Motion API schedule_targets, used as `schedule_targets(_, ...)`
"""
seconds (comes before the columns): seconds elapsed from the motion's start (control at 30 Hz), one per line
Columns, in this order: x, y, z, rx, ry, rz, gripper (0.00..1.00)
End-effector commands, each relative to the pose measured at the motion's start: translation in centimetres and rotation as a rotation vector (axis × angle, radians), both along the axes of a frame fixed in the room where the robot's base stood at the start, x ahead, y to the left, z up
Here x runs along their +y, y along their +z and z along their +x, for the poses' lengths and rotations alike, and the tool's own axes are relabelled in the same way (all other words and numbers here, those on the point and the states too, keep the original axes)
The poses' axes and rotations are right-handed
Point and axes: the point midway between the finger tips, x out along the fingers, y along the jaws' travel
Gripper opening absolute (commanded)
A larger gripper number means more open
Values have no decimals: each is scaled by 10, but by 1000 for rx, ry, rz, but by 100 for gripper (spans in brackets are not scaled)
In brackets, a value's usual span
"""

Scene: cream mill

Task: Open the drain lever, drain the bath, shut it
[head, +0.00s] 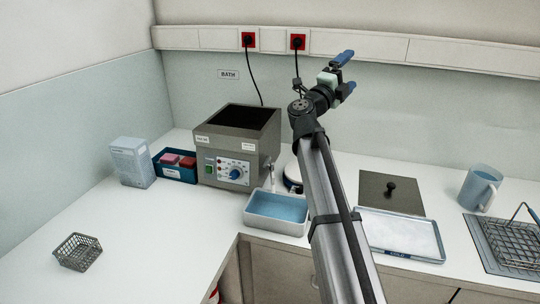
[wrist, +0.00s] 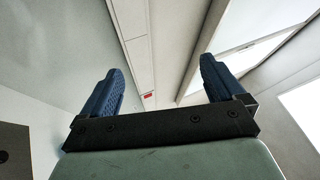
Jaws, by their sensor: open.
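The bath (head: 213,144) is a grey metal box on the counter, with a dark open top and a front panel with a blue dial. I cannot make out a water level inside. A small pale drain tap with its lever (head: 272,174) is at its lower right front; its exact position is too small to tell. A pale tub (head: 277,227) holding blue liquid stands in front of and below the tap. My gripper (head: 348,72) is raised high, right of the bath and well apart from it. In the wrist view my gripper (wrist: 162,72) is open and empty, facing wall and ceiling.
A wire basket (head: 79,252) is front left. A dark lid with a knob (head: 391,205), a shallow tray (head: 400,257), a blue jug (head: 480,187) and another wire basket (head: 516,240) are right.

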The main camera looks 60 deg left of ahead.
Motion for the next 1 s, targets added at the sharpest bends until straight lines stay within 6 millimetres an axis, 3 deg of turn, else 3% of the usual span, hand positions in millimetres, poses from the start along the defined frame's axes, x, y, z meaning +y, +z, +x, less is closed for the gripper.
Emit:
schedule_targets(0.1, 24, 38, 11, -102, 68, -79, 96)
schedule_targets(0.23, 58, 74, 12, -240, 167, -222, 96)
schedule_targets(0.47, 121, 100, -11, -484, 355, -543, 96)
schedule_targets(0.67, 168, 86, -45, -683, 522, -846, 96)
schedule_targets(0.8, 190, 59, -66, -812, 644, -1064, 96)
schedule_targets(1.0, 201, 5, -89, -985, 835, -1372, 96)
